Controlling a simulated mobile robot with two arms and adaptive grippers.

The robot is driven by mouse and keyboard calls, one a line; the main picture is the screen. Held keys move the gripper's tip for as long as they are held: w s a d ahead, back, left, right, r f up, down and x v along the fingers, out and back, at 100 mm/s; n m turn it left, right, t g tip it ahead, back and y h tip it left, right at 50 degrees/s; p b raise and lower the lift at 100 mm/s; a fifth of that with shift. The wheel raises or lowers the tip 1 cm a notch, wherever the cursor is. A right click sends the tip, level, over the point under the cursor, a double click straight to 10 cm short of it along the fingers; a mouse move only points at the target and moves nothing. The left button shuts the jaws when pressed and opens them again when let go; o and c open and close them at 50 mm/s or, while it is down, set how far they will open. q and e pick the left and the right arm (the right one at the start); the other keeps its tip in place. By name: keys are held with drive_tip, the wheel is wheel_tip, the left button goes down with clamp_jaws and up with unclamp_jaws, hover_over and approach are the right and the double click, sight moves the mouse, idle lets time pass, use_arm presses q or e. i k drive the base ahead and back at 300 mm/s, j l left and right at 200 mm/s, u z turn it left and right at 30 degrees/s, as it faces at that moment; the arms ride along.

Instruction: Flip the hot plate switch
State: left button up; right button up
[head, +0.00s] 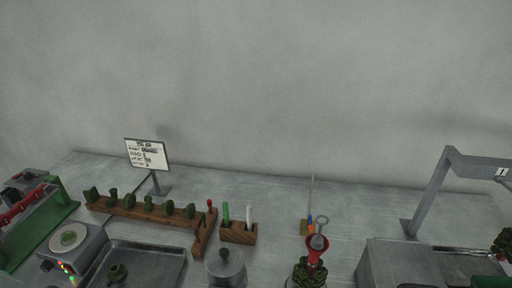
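No switch labelled as the hot plate's can be made out. A grey box-shaped device (88,241) with a round pale plate on top stands at the lower left, with small coloured lights on its front. I cannot tell whether it is the hot plate. A grey metal pot (225,266) with a knobbed lid stands at the bottom middle, cut by the lower edge; what is under it is hidden. Neither of my grippers shows in the head view.
A metal tray (150,251) holds a green piece. A wooden rack (140,212) of green pieces, a tool block (238,236), a red funnel (317,243), a sign (147,154) and a metal box (385,262) with an arm (432,190) share the bench. The back middle is clear.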

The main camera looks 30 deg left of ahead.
sight(69, 270)
drive_tip(key=u, duration=2.5)
